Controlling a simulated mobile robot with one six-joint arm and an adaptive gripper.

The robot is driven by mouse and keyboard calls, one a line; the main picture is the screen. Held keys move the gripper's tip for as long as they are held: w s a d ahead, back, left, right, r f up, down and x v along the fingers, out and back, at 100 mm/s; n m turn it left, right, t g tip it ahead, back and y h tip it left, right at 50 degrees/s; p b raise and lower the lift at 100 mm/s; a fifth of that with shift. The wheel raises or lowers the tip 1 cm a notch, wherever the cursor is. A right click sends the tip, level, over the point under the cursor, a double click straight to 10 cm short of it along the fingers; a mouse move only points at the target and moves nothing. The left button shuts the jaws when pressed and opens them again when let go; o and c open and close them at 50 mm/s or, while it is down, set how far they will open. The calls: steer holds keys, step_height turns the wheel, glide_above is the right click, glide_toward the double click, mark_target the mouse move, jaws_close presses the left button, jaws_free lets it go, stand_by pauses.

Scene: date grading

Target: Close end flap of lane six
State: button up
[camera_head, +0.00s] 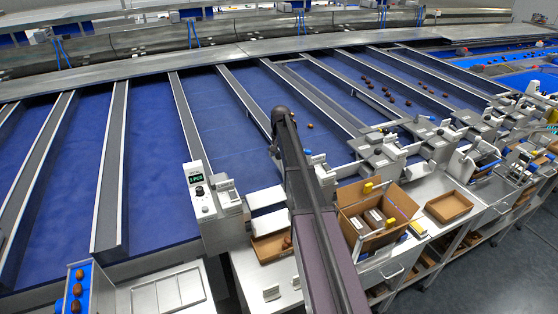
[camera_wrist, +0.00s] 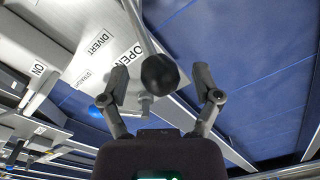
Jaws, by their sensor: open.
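In the wrist view a round black knob (camera_wrist: 160,73) sits at the end of a thin metal rod. It lies between the fingertips of my gripper (camera_wrist: 161,82), which is open, with a visible gap on each side of the knob. I cannot tell how deep the knob is between the fingers. Behind it is a light metal plate (camera_wrist: 85,22) with labels reading OPEN, DIVERT and STRAIGHT. No lane number is readable, and I cannot clearly make out the flap itself. In the head view my arm covers this spot.
Blue lane belts (camera_head: 145,130) run between metal dividers (camera_head: 112,165). Dark dates (camera_head: 383,93) lie on the lanes at right. An open cardboard box (camera_head: 405,200) and a shallow tray (camera_head: 449,206) stand right of my arm. A counter reading box (camera_head: 199,190) stands at left.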

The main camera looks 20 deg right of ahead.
steer(key=shift+f, duration=0.3)
jaws_close()
stand_by(0.3)
steer(key=shift+s+d, duration=0.15)
steer(key=shift+s, duration=0.05)
